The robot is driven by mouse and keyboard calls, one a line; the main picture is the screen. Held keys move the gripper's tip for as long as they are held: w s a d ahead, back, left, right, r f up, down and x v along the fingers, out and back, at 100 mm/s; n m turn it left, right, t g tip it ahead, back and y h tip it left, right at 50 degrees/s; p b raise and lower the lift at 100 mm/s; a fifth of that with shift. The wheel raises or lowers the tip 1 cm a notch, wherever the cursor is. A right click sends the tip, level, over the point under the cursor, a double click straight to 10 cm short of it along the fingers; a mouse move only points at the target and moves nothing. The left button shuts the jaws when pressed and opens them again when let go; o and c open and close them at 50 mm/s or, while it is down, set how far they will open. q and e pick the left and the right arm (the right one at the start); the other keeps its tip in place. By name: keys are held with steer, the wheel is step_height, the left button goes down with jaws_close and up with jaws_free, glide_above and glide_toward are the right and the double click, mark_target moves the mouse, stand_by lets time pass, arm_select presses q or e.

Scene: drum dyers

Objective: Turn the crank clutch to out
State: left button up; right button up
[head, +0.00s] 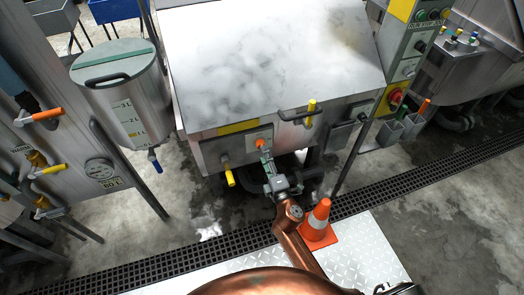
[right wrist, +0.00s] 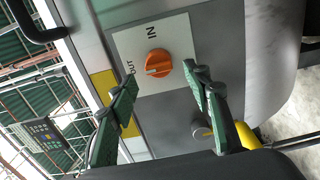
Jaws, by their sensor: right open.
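The crank clutch is an orange round knob (right wrist: 158,63) on a pale plate (right wrist: 180,38) marked IN and OUT. In the right wrist view it has a pale mark on its left part, the side where OUT is printed; I cannot tell its exact setting. The knob also shows in the head view (head: 262,143) on the front of the steel machine. My right gripper (right wrist: 160,72) is open, with its green fingers on either side of the knob in the picture; contact is not visible. In the head view, my right gripper (head: 267,160) is just below the knob. My left gripper is not in view.
A yellow-ended lever (head: 229,176) is left of the knob, and a black handle with a yellow grip (head: 310,112) is to its right. An orange cone (head: 318,222) stands beside my right arm. A steel drum (head: 125,100) stands at the left.

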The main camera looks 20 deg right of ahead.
steer(key=s, duration=0.7)
steer(key=shift+s, duration=0.4)
steer(key=shift+d, duration=0.1)
step_height(320, 180, down, 20)
steer(key=s+d+m+g, duration=0.2)
steer(key=s+m+g, duration=0.1)
steer(key=g, duration=0.1)
steer(key=s+d+f+m+g, duration=0.2)
steer(key=s+f, duration=0.4)
steer(key=f, duration=0.5)
steer(key=s+d+f+m+g, duration=0.25)
steer(key=s+f, duration=0.25)
steer(key=f, duration=0.5)
steer(key=s+d+f+m+g, duration=0.2)
steer(key=s+f, duration=0.5)
steer(key=s, duration=0.7)
steer(key=s+d+f+m+g+p, duration=0.1)
steer(key=s+d+f+m+g, duration=0.2)
steer(key=s+f, duration=0.4)
steer(key=s+d+f+m+g, duration=0.2)
steer(key=s+f+m+g, duration=0.2)
steer(key=s, duration=1.7)
step_height(320, 180, down, 4)
steer(key=shift+s+d+r+m+h+p, duration=0.15)
steer(key=shift+s+r+m+h+p, duration=0.1)
steer(key=shift+s+m+h+p, duration=0.15)
